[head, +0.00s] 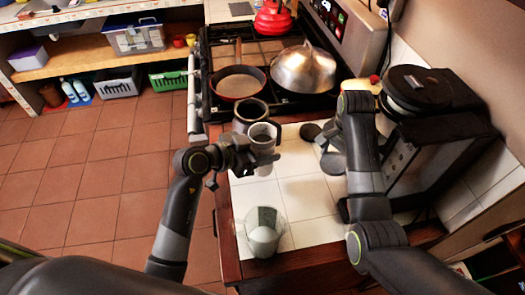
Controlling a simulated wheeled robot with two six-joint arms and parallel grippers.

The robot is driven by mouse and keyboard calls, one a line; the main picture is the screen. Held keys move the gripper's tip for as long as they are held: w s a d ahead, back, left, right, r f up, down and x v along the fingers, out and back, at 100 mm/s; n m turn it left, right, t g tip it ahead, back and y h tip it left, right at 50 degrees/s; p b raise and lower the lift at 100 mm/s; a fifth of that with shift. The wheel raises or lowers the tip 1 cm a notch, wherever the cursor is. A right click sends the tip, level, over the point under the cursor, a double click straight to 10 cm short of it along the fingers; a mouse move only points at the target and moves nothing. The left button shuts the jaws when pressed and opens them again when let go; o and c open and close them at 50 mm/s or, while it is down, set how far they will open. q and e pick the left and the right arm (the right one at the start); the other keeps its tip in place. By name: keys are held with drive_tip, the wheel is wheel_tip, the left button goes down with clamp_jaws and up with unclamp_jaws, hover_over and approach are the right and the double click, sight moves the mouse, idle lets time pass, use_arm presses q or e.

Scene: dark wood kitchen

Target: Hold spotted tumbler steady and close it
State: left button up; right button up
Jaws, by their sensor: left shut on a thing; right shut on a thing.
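The exact grip is hard to see.
A dark pot (250,112) stands just behind the tumbler. A clear glass (264,232) with pale contents stands at the counter's front. The stove holds a red-rimmed pan (240,84) and a domed metal lid (303,69). A black coffee machine (425,125) stands at right. White tiles between are clear.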

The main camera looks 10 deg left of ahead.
use_arm(q)
drive_tip(key=shift+r, duration=0.35)
drive_tip(key=o, duration=0.7)
drive_tip(key=c, duration=0.9)
drive_tip(key=shift+c, duration=0.2)
